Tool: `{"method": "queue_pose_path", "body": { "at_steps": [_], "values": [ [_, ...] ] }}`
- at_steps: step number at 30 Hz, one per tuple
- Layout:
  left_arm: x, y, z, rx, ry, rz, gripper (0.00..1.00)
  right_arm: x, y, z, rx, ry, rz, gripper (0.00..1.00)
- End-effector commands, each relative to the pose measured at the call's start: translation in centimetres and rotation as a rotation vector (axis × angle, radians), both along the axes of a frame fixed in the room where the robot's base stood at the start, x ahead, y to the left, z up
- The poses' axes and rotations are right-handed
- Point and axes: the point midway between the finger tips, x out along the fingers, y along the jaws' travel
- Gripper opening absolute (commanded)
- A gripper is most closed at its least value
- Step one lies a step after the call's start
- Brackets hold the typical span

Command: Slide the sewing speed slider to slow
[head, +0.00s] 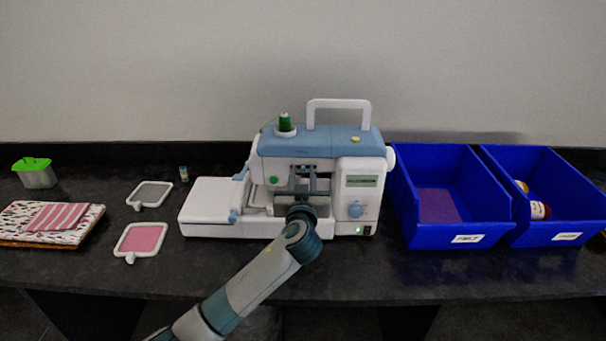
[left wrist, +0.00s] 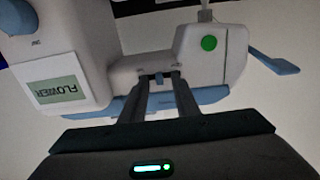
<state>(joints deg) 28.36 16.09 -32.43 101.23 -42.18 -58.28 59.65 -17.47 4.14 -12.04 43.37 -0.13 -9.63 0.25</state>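The white and blue sewing machine (head: 318,147) stands at the middle of the table. Its speed slider, a small dark blue tab (left wrist: 158,79), sits in a slot on the machine's front; the left wrist view shows it upside down. My left gripper (head: 305,171) reaches up in front of the machine. In the left wrist view its two fingers (left wrist: 159,76) are apart, one on each side of the tab, with gaps visible. Whether a finger touches the tab I cannot tell. The small marks by the slot are too small to read. My right gripper is not in view.
A display reading FLOWER (left wrist: 57,91) and a blue dial (head: 356,211) are on the machine's right part. Two blue bins (head: 455,228) stand to the right. Embroidery hoops (head: 140,240), folded fabric (head: 50,222) and a green-lidded container (head: 36,174) lie to the left.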

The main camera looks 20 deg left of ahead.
Motion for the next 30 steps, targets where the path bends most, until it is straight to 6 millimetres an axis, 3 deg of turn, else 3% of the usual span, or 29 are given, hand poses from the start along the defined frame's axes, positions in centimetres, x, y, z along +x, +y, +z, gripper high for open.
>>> {"method": "queue_pose_path", "body": {
  "at_steps": [5, 9, 15, 19, 24, 30],
  "values": [
    [0.0, 0.0, 0.0, 0.000, 0.000, 0.000, 0.28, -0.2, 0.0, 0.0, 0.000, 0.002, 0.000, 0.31],
    [0.0, 0.0, 0.0, 0.000, 0.000, 0.000, 0.00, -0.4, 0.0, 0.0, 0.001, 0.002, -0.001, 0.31],
    [-0.1, 0.1, 0.0, 0.000, 0.000, 0.000, 0.00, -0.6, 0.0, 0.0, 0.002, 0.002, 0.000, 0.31],
    [-0.4, 1.2, -0.1, -0.002, 0.000, 0.001, 0.00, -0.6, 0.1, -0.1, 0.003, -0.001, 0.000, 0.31],
    [-0.9, 3.1, 0.0, -0.001, -0.001, 0.001, 0.00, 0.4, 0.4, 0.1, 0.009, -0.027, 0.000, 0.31],
    [-1.0, 3.4, 0.0, 0.001, -0.001, 0.002, 0.00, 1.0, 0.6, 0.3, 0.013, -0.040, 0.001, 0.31]
  ]
}}
